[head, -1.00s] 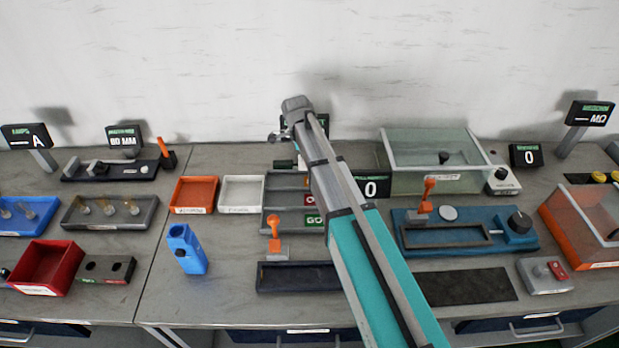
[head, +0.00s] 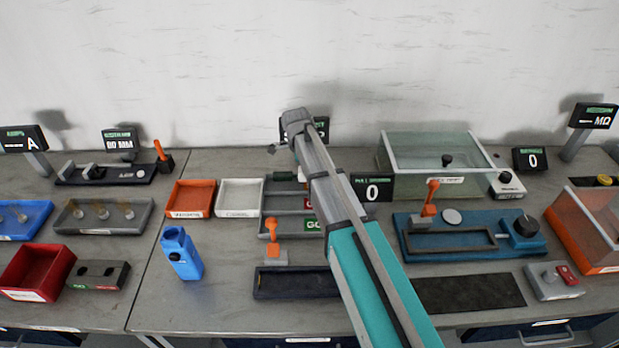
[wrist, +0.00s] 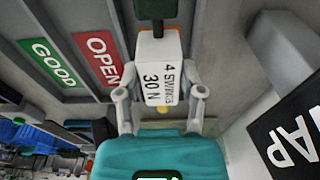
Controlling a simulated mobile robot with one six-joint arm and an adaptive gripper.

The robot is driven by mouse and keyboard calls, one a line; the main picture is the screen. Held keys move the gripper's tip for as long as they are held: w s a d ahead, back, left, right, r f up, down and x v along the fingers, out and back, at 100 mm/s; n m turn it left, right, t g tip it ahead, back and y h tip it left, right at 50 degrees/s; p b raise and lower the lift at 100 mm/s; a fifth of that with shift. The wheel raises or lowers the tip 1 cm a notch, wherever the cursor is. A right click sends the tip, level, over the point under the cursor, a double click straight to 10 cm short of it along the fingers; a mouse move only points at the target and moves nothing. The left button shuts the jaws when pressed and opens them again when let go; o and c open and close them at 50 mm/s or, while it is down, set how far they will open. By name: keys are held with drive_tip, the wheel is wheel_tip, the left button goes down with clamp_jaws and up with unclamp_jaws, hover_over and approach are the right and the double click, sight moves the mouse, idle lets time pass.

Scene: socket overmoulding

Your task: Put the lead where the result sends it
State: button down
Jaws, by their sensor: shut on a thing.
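My gripper (wrist: 158,98) has its two grey fingers against the sides of a white block (wrist: 158,72) lettered "30 N" and "4 SWINGS". The block has an orange edge and a dark part at its far end. I cannot tell whether it is part of the lead; no cable shows clearly. In the head view my arm hides most of the gripper, at the back of the lanes. The lanes carry a green GOOD label (wrist: 48,62) and a red OPEN label (wrist: 100,58), left of the gripper in the wrist view. A sign (wrist: 290,140) reading "AP" is at right.
An orange tray (head: 177,212) and a white tray (head: 229,211) lie left of the lanes. A blue bottle-like item (head: 181,254) stands before them. A clear-covered box (head: 430,188) and a blue fixture (head: 470,252) are right of my arm. A dark mat (head: 470,293) is bare.

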sight(300, 170)
drive_tip(key=shift+f+b, duration=1.4)
drive_tip(key=shift+f, duration=0.2)
drive_tip(key=shift+f, duration=0.15)
drive_tip(key=shift+c, duration=1)
unclamp_jaws()
drive_tip(key=r+p, duration=0.4)
drive_tip(key=a+r+p, duration=0.1)
drive_tip(key=r+p, duration=0.7)
drive_tip(key=shift+a+r, duration=0.15)
drive_tip(key=shift+a, duration=0.1)
